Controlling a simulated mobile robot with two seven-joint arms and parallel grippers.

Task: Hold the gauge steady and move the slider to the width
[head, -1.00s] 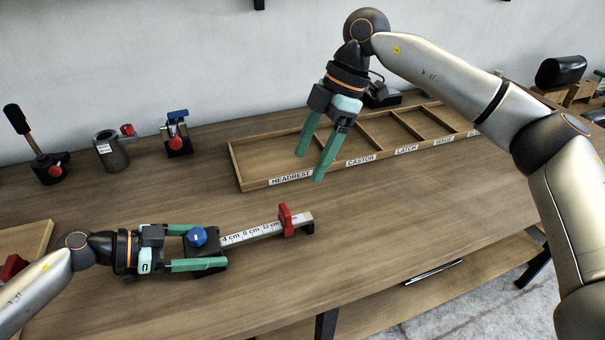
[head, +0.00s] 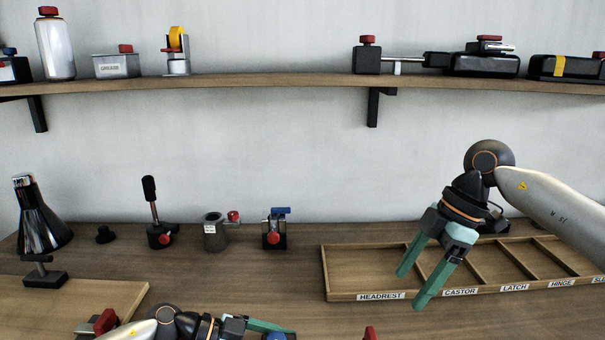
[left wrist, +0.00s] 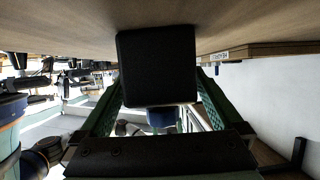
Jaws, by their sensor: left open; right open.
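The gauge is mostly cut off by the bottom edge of the head view. Its blue knob (head: 275,336) and red slider (head: 370,332) just show there. In the left wrist view its black end block (left wrist: 156,65) sits between the green fingers of my left gripper (left wrist: 158,100). These fingers are open around the block, and I cannot tell whether they touch it. The scale marks are out of view.
The labelled wooden tray (head: 335,272) stands at the right. A black lever (head: 158,228), a grey cup (head: 215,232) and a small clamp (head: 275,232) stand at the back. A lamp (head: 40,222) is at the left. A loaded shelf (head: 270,84) runs above. The middle of the bench is clear.

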